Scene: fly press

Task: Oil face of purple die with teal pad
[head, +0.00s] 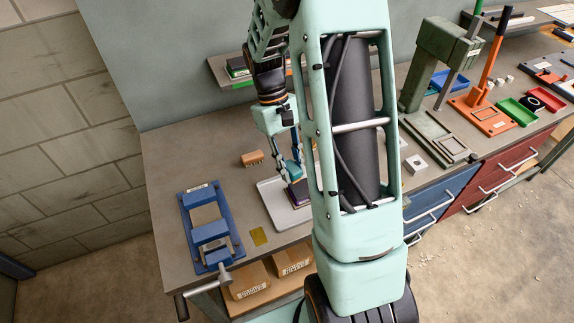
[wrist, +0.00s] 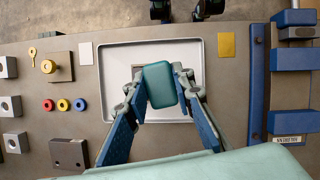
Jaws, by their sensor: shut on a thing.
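My gripper (head: 292,166) is shut on the teal pad (head: 292,169). In the wrist view the pad (wrist: 164,85) sits between the two blue-lined fingers. The purple die (head: 300,192) is on the pale tray (head: 275,207) on the bench, just below the pad in the head view. Whether pad and die touch I cannot tell. In the wrist view the pad and fingers hide most of what lies in the middle of the tray (wrist: 108,58). My arm covers part of the tray's right side in the head view.
A blue clamp-like fixture (head: 208,232) stands left of the tray. A brown block (head: 252,158) lies behind it. A yellow card (head: 258,236) lies near the front edge. In the wrist view, coloured rings (wrist: 63,104) and metal blocks lie left of the tray. A green press (head: 432,70) stands farther right.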

